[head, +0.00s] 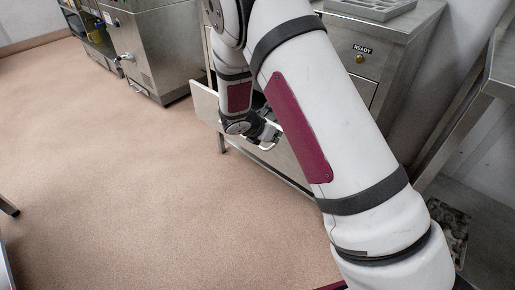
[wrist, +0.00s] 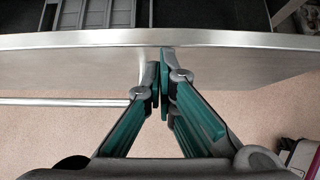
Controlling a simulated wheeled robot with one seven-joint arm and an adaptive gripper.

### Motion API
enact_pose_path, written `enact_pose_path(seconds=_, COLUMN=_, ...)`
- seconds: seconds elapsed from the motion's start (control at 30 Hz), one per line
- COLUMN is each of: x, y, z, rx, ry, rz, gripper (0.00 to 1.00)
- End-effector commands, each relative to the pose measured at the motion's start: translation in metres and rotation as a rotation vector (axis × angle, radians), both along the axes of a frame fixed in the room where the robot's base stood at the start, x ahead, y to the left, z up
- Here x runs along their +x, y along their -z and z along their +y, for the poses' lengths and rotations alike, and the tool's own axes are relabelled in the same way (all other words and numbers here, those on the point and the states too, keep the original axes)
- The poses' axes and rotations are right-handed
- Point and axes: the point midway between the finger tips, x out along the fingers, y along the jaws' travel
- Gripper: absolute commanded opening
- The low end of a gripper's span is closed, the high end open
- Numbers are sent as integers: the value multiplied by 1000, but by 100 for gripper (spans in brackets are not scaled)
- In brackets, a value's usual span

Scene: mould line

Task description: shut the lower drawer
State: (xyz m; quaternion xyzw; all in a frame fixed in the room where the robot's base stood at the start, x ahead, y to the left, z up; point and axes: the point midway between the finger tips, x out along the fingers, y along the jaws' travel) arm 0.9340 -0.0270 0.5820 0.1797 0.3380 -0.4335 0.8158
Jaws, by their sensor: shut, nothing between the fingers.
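The lower drawer (head: 205,104) stands pulled out from the metal cabinet (head: 408,48) in the head view, partly hidden behind my arm. In the wrist view its front panel (wrist: 250,62) spans the picture, with a bar handle (wrist: 60,101) at the left. The drawer's dark inside, with a grey slotted item (wrist: 97,14), shows beyond the rim. My gripper (wrist: 160,70) is shut and empty, its fingertips at the outer face of the panel, right of the visible end of the handle. Whether they touch it I cannot tell. In the head view my gripper (head: 266,134) is partly hidden.
An upper drawer with a READY label (head: 362,49) is in the cabinet, and a grey tray (head: 368,8) lies on top. Another steel machine (head: 155,50) stands at the back left. A metal bench (head: 500,75) is at the right.

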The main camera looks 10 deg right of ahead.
Motion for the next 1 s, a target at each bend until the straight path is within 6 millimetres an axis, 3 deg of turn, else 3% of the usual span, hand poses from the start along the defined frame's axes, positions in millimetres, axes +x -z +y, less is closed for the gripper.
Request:
enact_pose_path(seconds=0.03, x=8, y=-1, z=-14, rx=-2, ry=6, rz=-2, gripper=0)
enact_pose_path(seconds=0.2, x=32, y=-1, z=-50, rx=-2, ry=4, rz=-1, gripper=0)
enact_pose_path(seconds=0.43, x=57, y=-1, z=-86, rx=-1, ry=4, rz=-2, gripper=0)
enact_pose_path(seconds=0.67, x=70, y=-1, z=-104, rx=-1, ry=1, rz=0, gripper=0)
enact_pose_path(seconds=1.0, x=74, y=-1, z=-111, rx=-3, ry=1, rz=-1, gripper=0)
